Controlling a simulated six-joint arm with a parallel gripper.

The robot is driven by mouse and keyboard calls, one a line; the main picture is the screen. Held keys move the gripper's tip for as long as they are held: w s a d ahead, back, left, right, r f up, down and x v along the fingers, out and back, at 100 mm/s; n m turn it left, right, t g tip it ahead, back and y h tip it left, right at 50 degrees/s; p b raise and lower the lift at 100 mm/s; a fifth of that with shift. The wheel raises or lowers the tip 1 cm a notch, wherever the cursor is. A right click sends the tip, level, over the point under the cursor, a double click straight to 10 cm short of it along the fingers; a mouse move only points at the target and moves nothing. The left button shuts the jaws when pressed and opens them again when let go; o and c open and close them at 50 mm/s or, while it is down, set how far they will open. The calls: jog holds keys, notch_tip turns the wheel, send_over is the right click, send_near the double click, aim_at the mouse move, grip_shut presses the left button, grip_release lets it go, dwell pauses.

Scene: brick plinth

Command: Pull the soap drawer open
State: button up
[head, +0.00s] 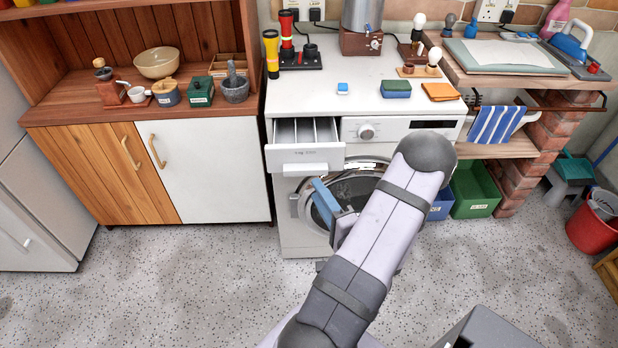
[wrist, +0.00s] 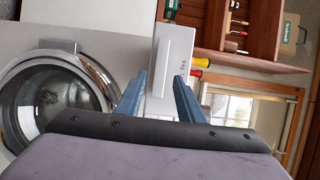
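The soap drawer (head: 305,156) at the washing machine's upper left stands pulled out, with its divided compartments showing from above. Its white handle (head: 305,168) sticks out at the front. My gripper (head: 322,190) is just below and in front of the handle in the head view, with blue fingers. In the wrist view my gripper (wrist: 160,74) has its two fingers apart, and the white drawer front (wrist: 172,65) shows between and beyond them. No hold on the handle is visible; the exact gap is hard to tell.
The washing machine (head: 345,95) has its round door (wrist: 55,90) below the drawer, shut. A wooden cabinet (head: 150,165) stands to the left. Green (head: 473,190) and blue bins and a brick pillar (head: 525,165) are to the right. The speckled floor in front is mostly clear.

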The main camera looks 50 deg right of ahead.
aim_at(306, 174)
jog(key=shift+p+x, duration=0.3)
jog(key=shift+x, duration=3.1)
jog(key=shift+c, duration=0.3)
